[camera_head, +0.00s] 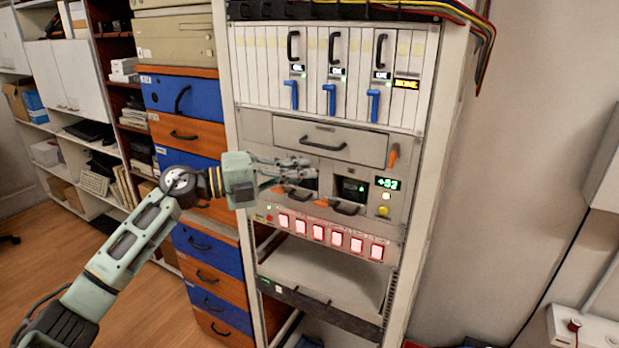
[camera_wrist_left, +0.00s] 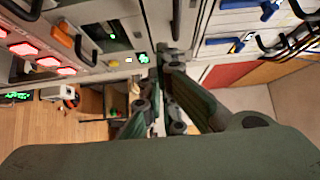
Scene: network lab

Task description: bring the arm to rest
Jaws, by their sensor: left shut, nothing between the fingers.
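My left arm (camera_head: 128,235) comes in from the left, bent upward, with its pale green wrist beside the equipment rack (camera_head: 425,165). My left gripper (camera_head: 305,166) is shut and empty, in front of the rack's middle panel, just below a wide drawer (camera_head: 330,140). It hides part of the panel's left side. In the left wrist view, the closed fingers (camera_wrist_left: 173,62) point at the panel; whether they touch it I cannot tell. My right gripper is in neither view.
The panel carries red lit buttons (camera_head: 318,232), a green display (camera_head: 387,183) and an orange handle (camera_head: 394,154). Modules with blue levers (camera_head: 329,98) sit above. Blue and orange drawers (camera_head: 205,250) stand left of the rack. Open wooden floor (camera_head: 150,300) lies at lower left.

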